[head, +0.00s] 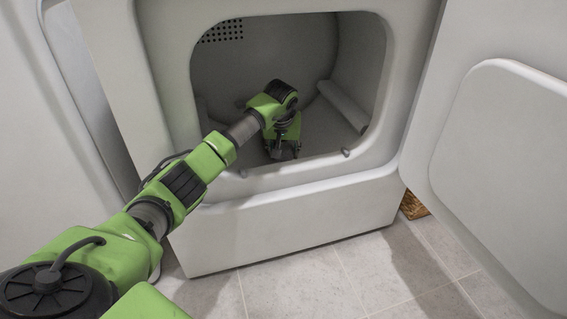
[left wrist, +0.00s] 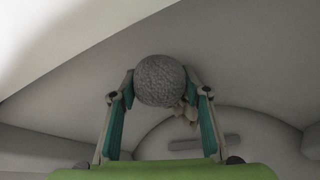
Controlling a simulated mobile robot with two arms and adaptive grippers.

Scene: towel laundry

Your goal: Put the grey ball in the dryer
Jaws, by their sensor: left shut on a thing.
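The grey ball (left wrist: 160,81) is round with a rough, textured surface. In the left wrist view it sits between the two fingers of my left gripper (left wrist: 160,90), which is shut on it. In the head view my left arm reaches through the open front of the dryer (head: 290,226), and my left gripper (head: 284,150) is inside the drum, low and near the front opening. The ball is hidden behind the gripper in that view. Whether the ball touches the drum floor cannot be told. My right gripper is not in view.
The dryer door (head: 510,150) stands wide open to the right. A pale raised bar (head: 343,106) runs along the drum's right side. The opening's rim surrounds my arm. A wicker item (head: 413,206) sits on the tiled floor (head: 330,285) beside the dryer.

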